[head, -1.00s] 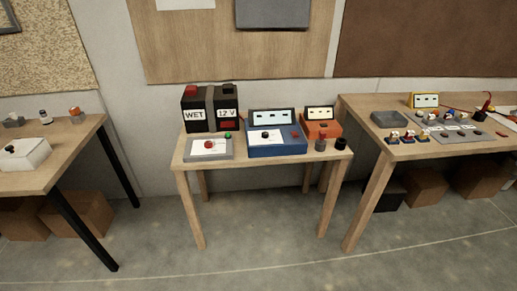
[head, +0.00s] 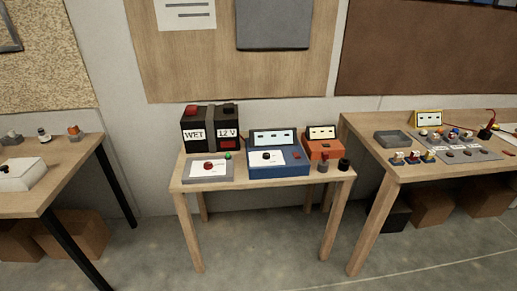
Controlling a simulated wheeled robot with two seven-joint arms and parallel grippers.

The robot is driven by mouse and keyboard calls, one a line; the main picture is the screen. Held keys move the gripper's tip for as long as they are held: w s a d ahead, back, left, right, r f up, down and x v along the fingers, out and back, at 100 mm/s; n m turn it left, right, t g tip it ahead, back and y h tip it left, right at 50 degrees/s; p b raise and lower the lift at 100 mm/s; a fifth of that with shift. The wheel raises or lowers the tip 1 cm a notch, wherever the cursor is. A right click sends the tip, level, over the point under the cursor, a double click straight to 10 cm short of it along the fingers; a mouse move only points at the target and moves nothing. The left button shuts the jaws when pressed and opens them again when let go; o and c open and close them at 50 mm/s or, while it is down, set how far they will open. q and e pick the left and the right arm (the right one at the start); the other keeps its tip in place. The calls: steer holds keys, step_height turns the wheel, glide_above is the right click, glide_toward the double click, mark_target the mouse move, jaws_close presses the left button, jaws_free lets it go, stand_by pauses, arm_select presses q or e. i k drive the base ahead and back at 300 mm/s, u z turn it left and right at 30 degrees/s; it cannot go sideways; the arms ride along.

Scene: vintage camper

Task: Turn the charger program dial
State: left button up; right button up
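A blue box (head: 278,171) with a raised dark display panel (head: 273,136) stands on the middle small wooden table. It looks like the charger. Its white front plate carries a small black dial (head: 266,156), and a red button (head: 296,155) is to the right of the plate. The dial's pointer is too small to read. Neither of my grippers is in view.
Left of the blue box are a grey box with a red knob (head: 208,165) and a black battery marked WET and 12 V (head: 196,147). An orange meter (head: 324,151) is at its right. Side tables (head: 78,168) (head: 410,172) flank it; clear floor (head: 262,255) lies in front.

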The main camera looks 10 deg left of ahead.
mark_target(266, 155)
steer(key=z, duration=0.3)
steer(key=i, duration=0.5)
steer(key=z, duration=0.45)
